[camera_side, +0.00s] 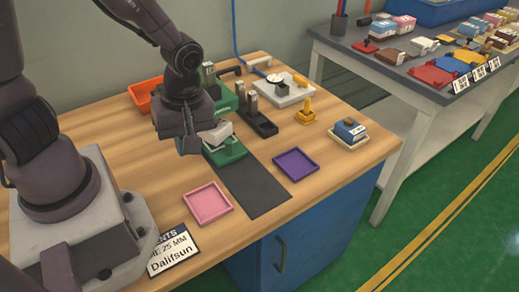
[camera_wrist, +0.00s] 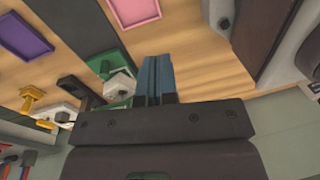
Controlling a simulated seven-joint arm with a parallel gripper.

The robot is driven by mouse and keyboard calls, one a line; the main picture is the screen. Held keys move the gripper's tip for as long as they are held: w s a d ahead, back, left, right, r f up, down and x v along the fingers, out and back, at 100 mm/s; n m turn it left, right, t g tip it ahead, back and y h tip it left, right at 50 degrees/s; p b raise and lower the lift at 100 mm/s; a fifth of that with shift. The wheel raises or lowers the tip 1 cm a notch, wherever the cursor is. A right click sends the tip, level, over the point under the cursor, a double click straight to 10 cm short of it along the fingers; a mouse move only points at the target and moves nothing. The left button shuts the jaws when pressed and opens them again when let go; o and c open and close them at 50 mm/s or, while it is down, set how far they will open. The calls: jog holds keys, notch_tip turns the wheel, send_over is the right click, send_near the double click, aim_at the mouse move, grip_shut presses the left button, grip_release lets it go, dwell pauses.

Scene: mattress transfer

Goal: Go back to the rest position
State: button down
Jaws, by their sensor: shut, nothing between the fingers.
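My gripper (camera_side: 190,145) is above the wooden table, just left of a green tray (camera_side: 228,154) in the side view. In the wrist view, my gripper's two blue fingers (camera_wrist: 157,60) are together with nothing between them. A white block (camera_side: 215,132) is at the green tray, partly behind my gripper in the side view. The block also shows in the wrist view (camera_wrist: 119,84), beside the fingers and apart from them. Whether the block rests fully on the tray is hard to tell.
A pink tray (camera_side: 208,203), a purple tray (camera_side: 295,165) and a dark mat (camera_side: 253,188) lie in front. A yellow-handled stamp (camera_side: 306,113), a black holder (camera_side: 258,122) and an orange bin (camera_side: 140,97) stand behind or beside. A second table (camera_side: 345,48) is at right.

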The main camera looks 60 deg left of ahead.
notch_tip(320, 180, up, 19)
jog(key=s+a+m+t, duration=0.2)
jog(key=m+t, duration=0.5)
jog(key=m, duration=1)
jog(key=shift+f+h, duration=0.2)
jog(key=shift+h, duration=0.2)
